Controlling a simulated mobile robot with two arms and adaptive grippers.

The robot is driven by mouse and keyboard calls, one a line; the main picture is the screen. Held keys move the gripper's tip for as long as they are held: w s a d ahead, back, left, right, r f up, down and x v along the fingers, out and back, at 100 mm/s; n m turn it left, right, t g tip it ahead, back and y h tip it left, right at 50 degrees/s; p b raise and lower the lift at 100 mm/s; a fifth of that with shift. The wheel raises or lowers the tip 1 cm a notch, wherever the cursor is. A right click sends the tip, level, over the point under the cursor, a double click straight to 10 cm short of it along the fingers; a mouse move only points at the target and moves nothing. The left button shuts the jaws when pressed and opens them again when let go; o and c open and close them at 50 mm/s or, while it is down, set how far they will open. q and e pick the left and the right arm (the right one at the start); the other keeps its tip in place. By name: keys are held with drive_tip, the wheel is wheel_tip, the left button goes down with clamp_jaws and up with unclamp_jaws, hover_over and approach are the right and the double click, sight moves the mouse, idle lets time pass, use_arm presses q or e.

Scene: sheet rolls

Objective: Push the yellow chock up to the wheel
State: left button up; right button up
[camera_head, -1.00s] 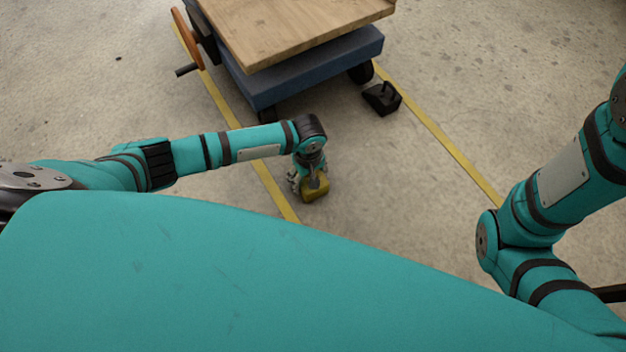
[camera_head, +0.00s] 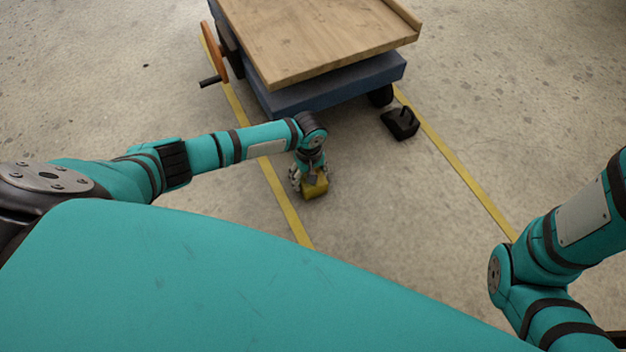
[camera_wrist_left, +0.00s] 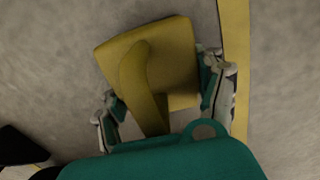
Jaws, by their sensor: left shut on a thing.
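The yellow chock (camera_head: 315,188) is on or close to the floor in front of the blue cart (camera_head: 335,88). A dark wheel (camera_head: 380,96) shows under the cart's right corner, apart from the yellow chock. The cart's near left underside is hidden, so no wheel shows clearly there. My right gripper is out of view; only its arm shows.
A black chock (camera_head: 400,123) sits on the floor just in front of the right wheel. An orange handwheel (camera_head: 214,52) sticks out at the cart's left. Yellow floor lines (camera_head: 281,194) run on both sides.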

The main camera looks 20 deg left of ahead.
use_arm(q)
drive_tip(key=shift+w+a, duration=0.75)
drive_tip(key=shift+a, duration=0.3)
drive_tip(key=shift+w+a, duration=0.7)
drive_tip(key=shift+a, duration=0.3)
drive_tip(key=o, duration=1.6)
drive_tip(key=shift+d, duration=0.1)
wheel_tip(320, 180, up, 12)
